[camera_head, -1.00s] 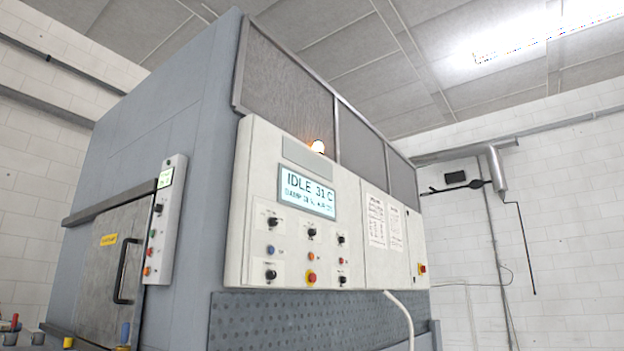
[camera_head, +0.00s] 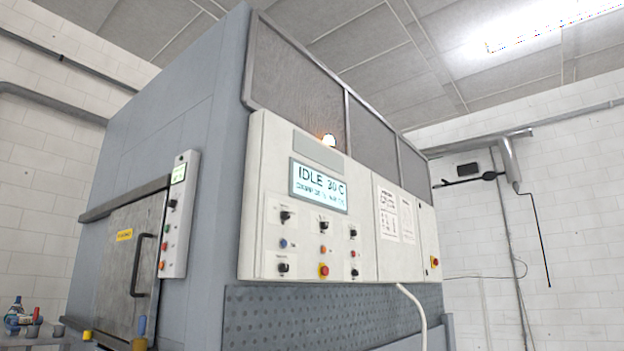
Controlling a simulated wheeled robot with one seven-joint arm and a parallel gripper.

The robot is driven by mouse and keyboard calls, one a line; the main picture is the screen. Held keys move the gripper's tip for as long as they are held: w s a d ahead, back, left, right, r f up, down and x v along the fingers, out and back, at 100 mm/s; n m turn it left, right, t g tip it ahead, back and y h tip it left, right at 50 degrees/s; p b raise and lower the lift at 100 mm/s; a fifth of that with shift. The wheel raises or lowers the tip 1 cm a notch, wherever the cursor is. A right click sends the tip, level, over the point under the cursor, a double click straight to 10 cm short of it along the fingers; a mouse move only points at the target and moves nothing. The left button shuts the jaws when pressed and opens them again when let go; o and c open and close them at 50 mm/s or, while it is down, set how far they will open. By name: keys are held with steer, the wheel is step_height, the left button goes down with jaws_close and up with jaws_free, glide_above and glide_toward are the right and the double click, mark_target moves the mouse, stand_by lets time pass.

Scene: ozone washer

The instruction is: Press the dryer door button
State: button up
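The grey machine has a closed metal door (camera_head: 128,255) with a dark handle (camera_head: 141,265) and a yellow label on its left face. A narrow button box (camera_head: 180,215) stands beside the door, with a small lit display at its top, a dark knob and green, red and orange buttons (camera_head: 164,246) below. A wide white control panel (camera_head: 300,225) on the front face carries a screen (camera_head: 319,186) that reads IDLE 30 C, several black knobs, small coloured buttons and a red button on yellow. Which button is the door button cannot be told. My gripper is not in view.
A side table (camera_head: 35,341) with bottles (camera_head: 15,313) stands at the lower left. A pale hose (camera_head: 415,310) hangs below the control panel. Pipes and a dark rod run along the white brick wall (camera_head: 575,220) at the right.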

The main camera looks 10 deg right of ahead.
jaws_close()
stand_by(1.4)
